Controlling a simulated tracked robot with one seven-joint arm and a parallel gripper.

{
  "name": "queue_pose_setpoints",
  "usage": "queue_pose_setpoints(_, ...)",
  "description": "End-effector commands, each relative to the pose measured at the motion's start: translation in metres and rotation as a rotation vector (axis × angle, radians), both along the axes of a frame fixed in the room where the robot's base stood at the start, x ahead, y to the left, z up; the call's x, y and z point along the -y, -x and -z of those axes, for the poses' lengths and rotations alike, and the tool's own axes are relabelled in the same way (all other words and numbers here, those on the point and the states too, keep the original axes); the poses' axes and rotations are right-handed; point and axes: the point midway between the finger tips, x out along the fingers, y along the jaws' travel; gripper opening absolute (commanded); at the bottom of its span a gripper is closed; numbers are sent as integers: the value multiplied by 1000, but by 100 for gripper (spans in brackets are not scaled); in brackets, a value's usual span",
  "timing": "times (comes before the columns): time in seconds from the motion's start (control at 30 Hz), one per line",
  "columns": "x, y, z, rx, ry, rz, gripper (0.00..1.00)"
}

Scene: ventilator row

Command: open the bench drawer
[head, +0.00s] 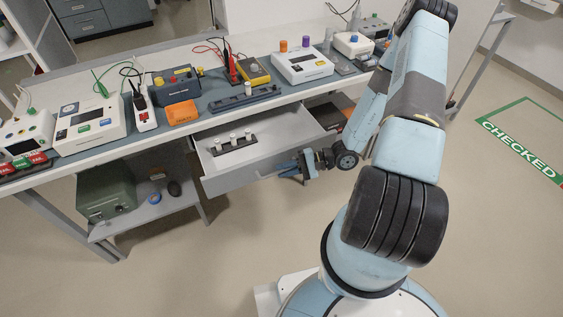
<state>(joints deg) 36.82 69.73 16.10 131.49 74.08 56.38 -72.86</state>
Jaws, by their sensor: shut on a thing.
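The bench drawer (282,138) is a light grey open-topped box under the bench top. It stands pulled out toward me, with its inside in view. A dark strip with a few small white pieces (234,143) lies in it. My gripper (288,170) is at the outer face of the drawer front, right of its middle. It is shut on the drawer handle, which the fingers mostly hide.
The bench top (205,125) carries devices, including a white unit (302,66) and an orange box (183,113). A low shelf (150,208) with a green case (106,192) is at the left. The floor in front of the drawer is clear.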

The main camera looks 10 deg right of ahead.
Motion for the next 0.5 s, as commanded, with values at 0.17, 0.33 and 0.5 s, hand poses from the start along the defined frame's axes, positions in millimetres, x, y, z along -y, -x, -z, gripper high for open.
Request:
queue_pose_setpoints(0.17, 5, 8, 2, -3, 7, 2, 0)
queue_pose_setpoints(0.33, 6, 11, 3, -4, 6, 4, 0)
queue_pose_setpoints(0.5, 7, 11, 3, -5, 6, 5, 0)
